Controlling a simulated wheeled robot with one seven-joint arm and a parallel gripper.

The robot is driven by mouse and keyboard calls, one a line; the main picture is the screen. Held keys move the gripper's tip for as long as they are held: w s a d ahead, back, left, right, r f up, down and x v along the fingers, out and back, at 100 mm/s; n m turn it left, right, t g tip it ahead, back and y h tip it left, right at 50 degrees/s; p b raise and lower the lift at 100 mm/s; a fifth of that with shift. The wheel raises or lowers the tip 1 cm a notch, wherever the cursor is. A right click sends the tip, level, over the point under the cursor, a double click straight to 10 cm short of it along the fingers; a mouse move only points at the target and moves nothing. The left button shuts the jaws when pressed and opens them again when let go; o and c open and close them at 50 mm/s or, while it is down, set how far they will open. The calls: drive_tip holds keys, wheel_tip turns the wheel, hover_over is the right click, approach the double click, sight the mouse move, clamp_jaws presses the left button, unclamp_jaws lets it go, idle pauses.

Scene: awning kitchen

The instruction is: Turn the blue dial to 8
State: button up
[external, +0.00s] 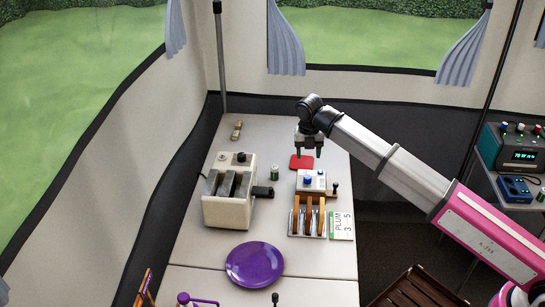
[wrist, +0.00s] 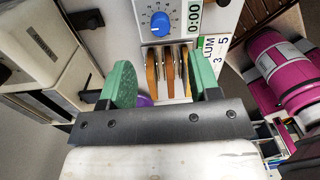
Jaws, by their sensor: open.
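The blue dial (wrist: 160,23) shows at the top of the wrist view, on a pale panel with a ring of tick marks and a 0:00 display (wrist: 194,16) beside it. I cannot read which number it points to.
A rack with brown slices (external: 308,216) stands in front of the box, beside a PLUM 3 5 card (external: 342,225). A cream toaster (external: 230,195) and a small green can (external: 274,173) are to the left. A red mat (external: 296,163) lies behind; a purple plate (external: 254,265) lies in front.

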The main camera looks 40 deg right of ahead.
sight(308, 177)
drive_tip(key=shift+n, duration=0.4)
drive_tip(key=f, duration=1)
drive_tip(key=shift+s+a+f, duration=0.1)
drive_tip(key=shift+s+a, duration=0.05)
drive_tip(key=shift+s, duration=0.2)
drive_tip(key=c, duration=0.9)
